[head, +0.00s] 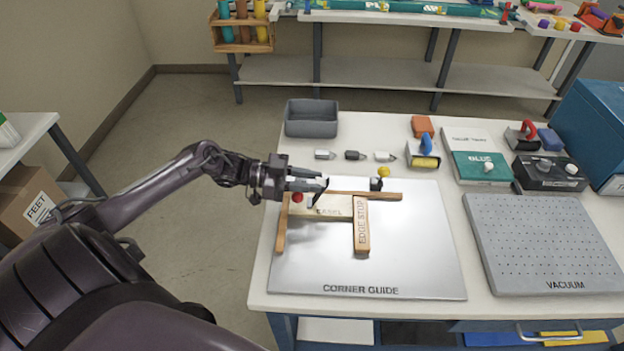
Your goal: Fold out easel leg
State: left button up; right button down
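A pale wooden board (322,209), whose partly covered lettering seems to read EASEL, lies on the grey corner guide plate (415,255). Wooden bars surround it: a long one along the back (385,196), one at the left (282,225), and a bar marked EDGE STOP (361,226) at the right. A red ball (297,197) shows beside the fingers and a yellow ball (383,171) stands behind the back bar. My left gripper (318,186) is over the board's back left part. Its fingers overlap from this angle, so contact and opening are unclear. My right gripper is out of view. I cannot make out the leg clearly.
A grey bin (311,119) and several small grey pieces (354,155) lie behind the plate. The plate's front is clear.

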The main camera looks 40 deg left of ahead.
pick_arm(q)
jog(key=o, duration=0.3)
jog(key=shift+s+a, duration=0.1)
jog(key=shift+a, duration=0.05)
jog(key=shift+s+a, duration=0.15)
jog(key=shift+a, duration=0.1)
jog(key=b+v, duration=0.1)
jog(key=v, duration=0.6)
jog(key=shift+b, duration=0.3)
jog(key=shift+a, duration=0.1)
